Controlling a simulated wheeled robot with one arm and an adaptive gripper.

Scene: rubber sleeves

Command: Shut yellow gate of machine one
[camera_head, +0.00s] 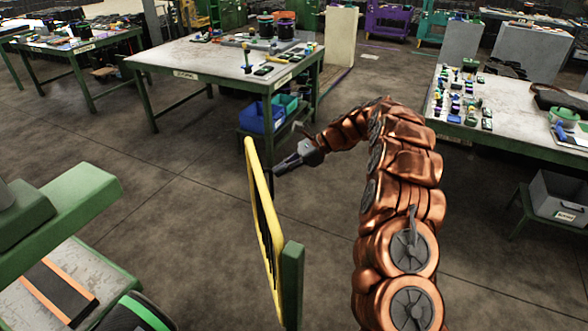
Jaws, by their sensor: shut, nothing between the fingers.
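The yellow gate (265,215) stands left of the middle, seen nearly edge-on. It has a yellow frame with a dark mesh inside and meets a green post (291,284) at its near lower end. It juts out away from the green machine (60,215) at the left, so it stands open. My gripper (279,171) is shut and empty, at the right side of the gate near its upper part. The fingertips are close to the frame; I cannot tell whether they touch it. My copper-coloured arm reaches in from the lower right.
A green-legged table (190,62) with small parts stands at the back, with a blue bin (262,117) below its right end. Another table (500,130) stands at the right, near a grey bin (558,197). The floor (165,170) between machine and tables is clear.

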